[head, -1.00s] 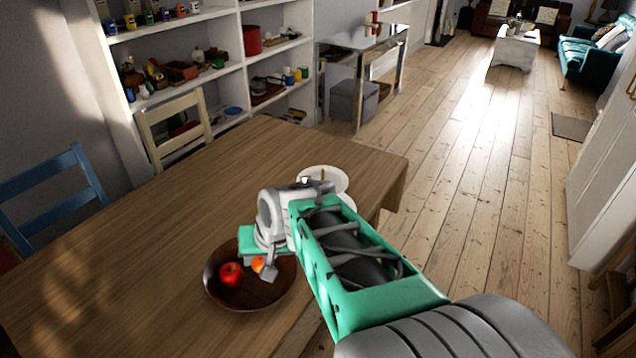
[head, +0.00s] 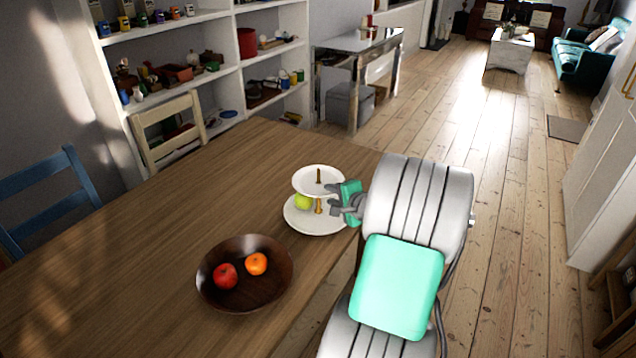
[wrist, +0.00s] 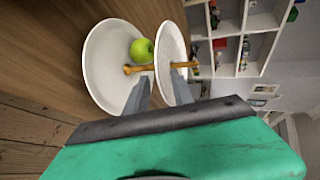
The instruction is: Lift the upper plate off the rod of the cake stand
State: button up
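The cake stand has a white upper plate (head: 305,184), a white lower plate (head: 300,222) and a wooden rod (head: 318,176) whose tip rises above the upper plate. A green apple (head: 302,201) sits on the lower plate; it also shows in the wrist view (wrist: 141,50). My gripper (head: 334,199) is at the right side of the stand, fingers apart. In the wrist view, my gripper (wrist: 161,82) has one finger on each side of the upper plate's (wrist: 169,50) near rim, one above and one below. I cannot tell whether either finger touches it.
A dark wooden bowl (head: 215,291) with a red apple (head: 225,276) and an orange (head: 256,264) stands nearer on the table (head: 140,260). Chairs (head: 168,130) and shelves (head: 180,35) lie beyond the table. The table left of the stand is clear.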

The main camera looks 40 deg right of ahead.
jog(key=shift+w, duration=0.1)
jog(key=shift+c, duration=0.3)
grip_shut()
dwell(1.0)
